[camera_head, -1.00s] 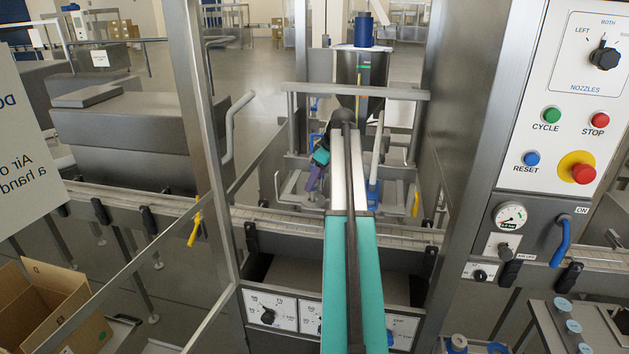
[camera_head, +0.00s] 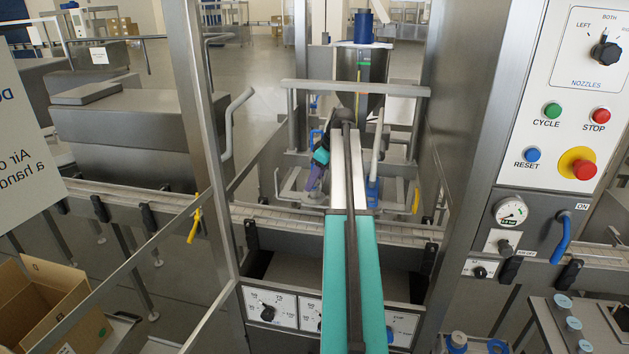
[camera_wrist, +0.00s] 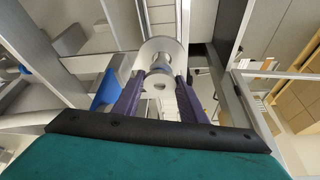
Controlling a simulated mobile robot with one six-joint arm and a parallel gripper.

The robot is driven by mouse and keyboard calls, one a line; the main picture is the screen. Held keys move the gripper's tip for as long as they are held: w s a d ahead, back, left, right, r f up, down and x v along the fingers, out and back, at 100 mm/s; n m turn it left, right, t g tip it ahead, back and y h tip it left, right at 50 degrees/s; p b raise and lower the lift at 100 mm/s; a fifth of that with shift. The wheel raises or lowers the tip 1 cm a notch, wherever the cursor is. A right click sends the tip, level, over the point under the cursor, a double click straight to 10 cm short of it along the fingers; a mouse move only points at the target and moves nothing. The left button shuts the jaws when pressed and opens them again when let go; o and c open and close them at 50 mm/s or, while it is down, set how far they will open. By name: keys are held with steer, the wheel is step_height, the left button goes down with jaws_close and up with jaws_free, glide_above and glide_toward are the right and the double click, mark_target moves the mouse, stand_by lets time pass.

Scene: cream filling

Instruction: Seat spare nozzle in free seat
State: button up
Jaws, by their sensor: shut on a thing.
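My gripper (camera_wrist: 158,88) has purple fingers and shows at the wrist camera's centre. It is shut on the spare nozzle (camera_wrist: 158,82), a pale round piece with a dark hole facing me. A larger pale ring-shaped fitting (camera_wrist: 160,47) is right behind the nozzle in that picture; it may be the free seat. I cannot tell whether the two touch. In the head view my gripper (camera_head: 316,180) is small, at the filling machine left of my forearm. The nozzle cannot be made out there, and my arm hides part of the machine's middle.
A hopper (camera_head: 360,95) stands behind my arm, with a horizontal bar (camera_head: 300,87) before it. A conveyor (camera_head: 270,219) crosses below. A steel post (camera_head: 197,110) is at left and the control panel (camera_head: 565,110) at right. A blue part (camera_wrist: 106,88) is close left of my fingers.

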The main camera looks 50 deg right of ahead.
steer(key=shift+f+b, duration=0.6)
steer(key=shift+f, duration=0.7)
stand_by(0.6)
steer(key=o, duration=1.3)
steer(key=shift+c, duration=0.2)
steer(key=shift+o, duration=0.4)
steer(key=o, duration=0.4)
steer(key=shift+r, duration=0.15)
